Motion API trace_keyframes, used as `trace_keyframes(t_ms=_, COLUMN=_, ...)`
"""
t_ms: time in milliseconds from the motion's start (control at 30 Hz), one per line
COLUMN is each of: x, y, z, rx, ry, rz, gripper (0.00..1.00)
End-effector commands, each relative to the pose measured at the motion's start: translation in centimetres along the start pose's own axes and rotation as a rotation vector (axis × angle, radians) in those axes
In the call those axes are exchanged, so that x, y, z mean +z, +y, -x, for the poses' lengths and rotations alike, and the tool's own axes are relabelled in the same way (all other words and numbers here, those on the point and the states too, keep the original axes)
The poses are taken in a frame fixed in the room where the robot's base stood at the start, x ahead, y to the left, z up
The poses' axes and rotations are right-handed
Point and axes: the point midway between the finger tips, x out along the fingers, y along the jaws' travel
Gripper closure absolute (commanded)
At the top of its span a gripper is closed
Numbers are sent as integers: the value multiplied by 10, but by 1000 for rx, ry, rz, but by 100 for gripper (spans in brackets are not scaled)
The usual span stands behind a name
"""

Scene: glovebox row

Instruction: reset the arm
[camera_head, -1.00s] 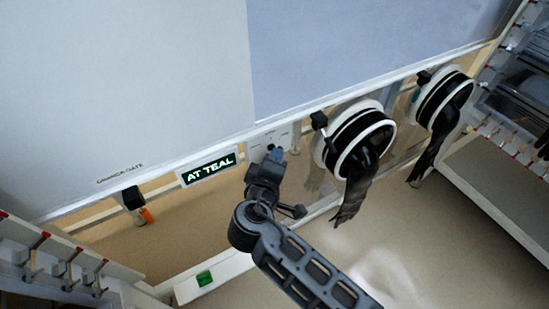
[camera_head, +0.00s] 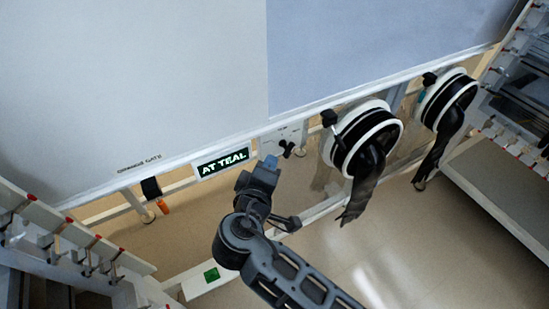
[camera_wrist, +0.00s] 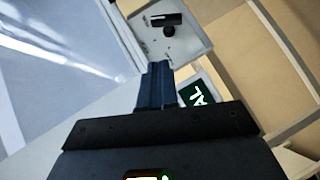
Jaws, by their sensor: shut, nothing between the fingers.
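My gripper (camera_head: 270,162) is at the middle of the head view, on the end of my arm, in front of the glovebox's lower edge. Its blue fingers are together with nothing between them; they also show in the wrist view (camera_wrist: 155,85). A white panel with a black knob handle (camera_head: 286,148) is just beyond the fingertips; the handle also shows in the wrist view (camera_wrist: 166,22). The fingers look apart from the handle. A display reading "AT TEAL" (camera_head: 222,162) is left of the gripper.
Two round glove ports with hanging black gloves (camera_head: 365,140) (camera_head: 447,103) are to the right. An orange-tipped handle (camera_head: 155,197) hangs under the "ORANGE GATE" label at left. A green button (camera_head: 211,275) sits low on a white rail. Racks with red-tipped pegs (camera_head: 75,245) stand at both sides.

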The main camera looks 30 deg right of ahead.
Motion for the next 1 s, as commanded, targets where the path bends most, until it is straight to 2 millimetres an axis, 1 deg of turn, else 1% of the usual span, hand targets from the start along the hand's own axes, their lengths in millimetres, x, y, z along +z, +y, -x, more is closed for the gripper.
trace_keyframes(t_ms=100, x=0, y=-1, z=21, rx=0, ry=3, rz=0, gripper=100)
trace_keyframes(t_ms=200, x=0, y=0, z=36, rx=0, ry=3, rz=0, gripper=100)
trace_keyframes(t_ms=300, x=0, y=0, z=46, rx=0, ry=2, rz=0, gripper=100)
trace_keyframes(t_ms=433, x=0, y=0, z=52, rx=-1, ry=1, rz=0, gripper=100)
trace_keyframes(t_ms=667, x=1, y=0, z=53, rx=-4, ry=2, rz=1, gripper=100)
trace_keyframes(t_ms=767, x=12, y=-8, z=52, rx=-33, ry=17, rz=5, gripper=100)
trace_keyframes(t_ms=833, x=28, y=-20, z=52, rx=-78, ry=41, rz=6, gripper=100)
trace_keyframes(t_ms=933, x=59, y=-40, z=55, rx=-170, ry=93, rz=-4, gripper=100)
trace_keyframes(t_ms=1000, x=82, y=-54, z=62, rx=-244, ry=134, rz=-25, gripper=100)
